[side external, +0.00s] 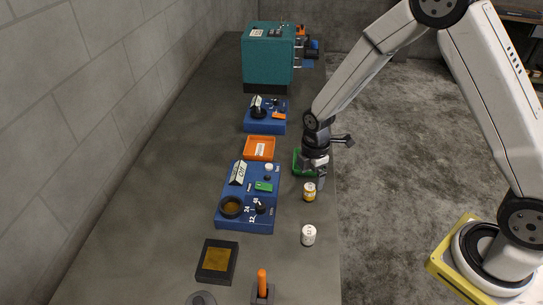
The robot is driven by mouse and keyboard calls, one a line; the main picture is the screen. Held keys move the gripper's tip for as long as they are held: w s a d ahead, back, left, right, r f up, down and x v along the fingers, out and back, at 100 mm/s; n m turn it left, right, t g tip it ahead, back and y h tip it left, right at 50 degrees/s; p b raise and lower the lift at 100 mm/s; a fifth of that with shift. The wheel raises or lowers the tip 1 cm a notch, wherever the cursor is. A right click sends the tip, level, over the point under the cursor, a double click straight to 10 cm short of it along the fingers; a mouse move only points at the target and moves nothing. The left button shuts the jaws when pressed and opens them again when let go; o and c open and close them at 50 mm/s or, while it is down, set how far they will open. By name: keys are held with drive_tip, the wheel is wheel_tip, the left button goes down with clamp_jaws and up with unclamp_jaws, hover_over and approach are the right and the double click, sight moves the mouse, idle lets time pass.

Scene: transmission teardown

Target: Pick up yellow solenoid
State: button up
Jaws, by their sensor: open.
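The yellow solenoid (309,192), a small cylinder with yellow on its body and a pale label, stands upright on the grey table near its right edge. My gripper (320,182) points down just behind and to the right of it, very close in the picture. The gripper is open, with nothing seen between its fingers. The fingers are small here, and I cannot tell whether they touch the solenoid.
A white cylinder (308,235) stands nearer the camera. A blue panel (262,222) with knobs lies to the left. A green tray (296,163) is partly hidden behind my gripper. An orange-handled tool (262,283) is in front.

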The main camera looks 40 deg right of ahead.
sight(309, 187)
drive_tip(key=shift+f, duration=0.75)
drive_tip(key=shift+f, duration=0.15)
drive_tip(key=shift+a+f, duration=0.1)
drive_tip(key=shift+f, duration=2.4)
clamp_jaws()
